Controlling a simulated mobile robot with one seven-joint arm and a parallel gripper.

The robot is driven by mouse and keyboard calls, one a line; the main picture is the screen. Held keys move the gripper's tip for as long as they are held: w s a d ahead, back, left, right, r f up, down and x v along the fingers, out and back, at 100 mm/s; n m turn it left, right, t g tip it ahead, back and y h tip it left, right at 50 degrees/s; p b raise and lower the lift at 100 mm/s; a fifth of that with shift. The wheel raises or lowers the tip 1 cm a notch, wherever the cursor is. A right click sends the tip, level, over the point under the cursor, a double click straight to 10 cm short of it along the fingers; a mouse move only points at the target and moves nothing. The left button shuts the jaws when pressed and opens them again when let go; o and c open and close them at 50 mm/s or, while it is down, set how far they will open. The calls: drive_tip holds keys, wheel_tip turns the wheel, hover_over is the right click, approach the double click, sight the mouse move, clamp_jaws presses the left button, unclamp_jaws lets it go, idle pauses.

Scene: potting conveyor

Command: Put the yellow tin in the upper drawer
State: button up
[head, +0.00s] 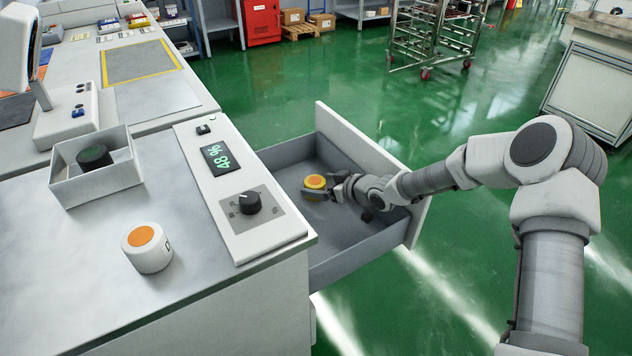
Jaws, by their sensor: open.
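The yellow tin (314,183) is inside the pulled-out upper drawer (370,253), toward its far left part. Its orange-yellow lid faces up. My gripper (327,187) is open and reaches into the drawer from the right, with its fingertips right at the tin's right side. I cannot tell whether the fingers touch the tin. Part of the tin's right side is hidden by the gripper. My arm passes over the drawer's white front panel (375,150).
A white tin with an orange lid (148,248) stands on the counter (200,285). A grey open box (95,178) holds a dark green-topped tin (93,157). A control panel with a black knob (249,202) lies along the counter edge.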

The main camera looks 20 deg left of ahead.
sight(319, 184)
drive_tip(key=shift+p+v, duration=0.55)
drive_tip(key=shift+v, duration=1.8)
